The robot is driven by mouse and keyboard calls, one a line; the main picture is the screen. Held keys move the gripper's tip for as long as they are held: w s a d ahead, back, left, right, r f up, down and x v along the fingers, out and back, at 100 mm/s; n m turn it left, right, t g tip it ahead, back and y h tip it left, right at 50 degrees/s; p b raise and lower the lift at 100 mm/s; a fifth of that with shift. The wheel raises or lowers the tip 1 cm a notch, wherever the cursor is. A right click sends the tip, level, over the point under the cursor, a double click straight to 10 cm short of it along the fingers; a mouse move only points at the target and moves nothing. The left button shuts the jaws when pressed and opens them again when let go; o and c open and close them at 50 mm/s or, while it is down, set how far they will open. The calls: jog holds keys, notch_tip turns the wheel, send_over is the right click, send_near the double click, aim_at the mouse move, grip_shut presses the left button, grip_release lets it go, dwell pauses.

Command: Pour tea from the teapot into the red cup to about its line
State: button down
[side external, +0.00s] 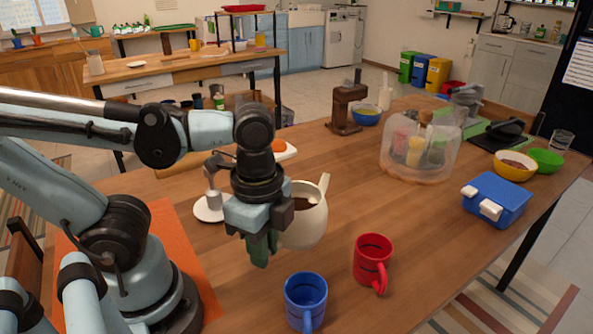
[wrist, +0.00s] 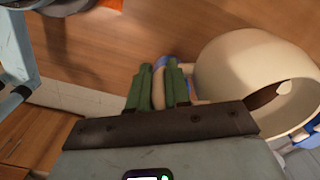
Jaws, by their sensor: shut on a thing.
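The cream teapot (side external: 308,225) is in the middle of the side view, with dark tea visible through its open top. Its spout (side external: 325,184) points up and away to the right. My gripper (side external: 262,250) is to the left of the pot. In the wrist view my gripper's green fingers (wrist: 158,88) are closed around the cream handle, and the pot body (wrist: 245,80) fills the right. I cannot tell from these frames how high the pot is above the table. The red cup (side external: 371,262) stands upright to the pot's front right, its handle toward the front. Its line and contents are not clear.
A blue cup (side external: 305,304) stands in front of the pot, left of the red cup. A clear dome (side external: 418,160) over several jars, a blue box (side external: 496,199) and bowls (side external: 513,166) stand farther right. A white saucer (side external: 208,210) lies left. The table right of the red cup is clear.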

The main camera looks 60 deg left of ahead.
jog(key=shift+s+d+r, duration=0.1)
jog(key=shift+d+r, duration=0.1)
jog(key=shift+d, duration=0.1)
jog(key=w+d+r+n, duration=0.4)
jog(key=w+d+n, duration=0.4)
jog(key=w+d, duration=0.7)
jog(key=w+d+f+n, duration=0.3)
jog(key=d+f, duration=0.3)
jog(key=d, duration=0.2)
jog(key=w+d+f+n, duration=0.3)
jog(key=d+f, duration=0.3)
jog(key=d, duration=0.2)
jog(key=shift+w+f+n, duration=0.3)
jog(key=shift+f+n, duration=0.1)
jog(key=shift+n, duration=0.1)
jog(key=shift+d, duration=0.1)
jog(key=shift+s+a+r+h, duration=0.1)
jog(key=shift+a+r+h, duration=0.4)
jog(key=shift+r, duration=0.35)
jog(key=shift+w+a+r+h, duration=0.1)
jog(key=shift+a+r+h, duration=0.25)
jog(key=shift+r+h, duration=0.35)
jog(key=shift+s+a+r+h, duration=0.1)
jog(key=shift+a+r+h, duration=0.3)
jog(key=shift+r, duration=0.6)
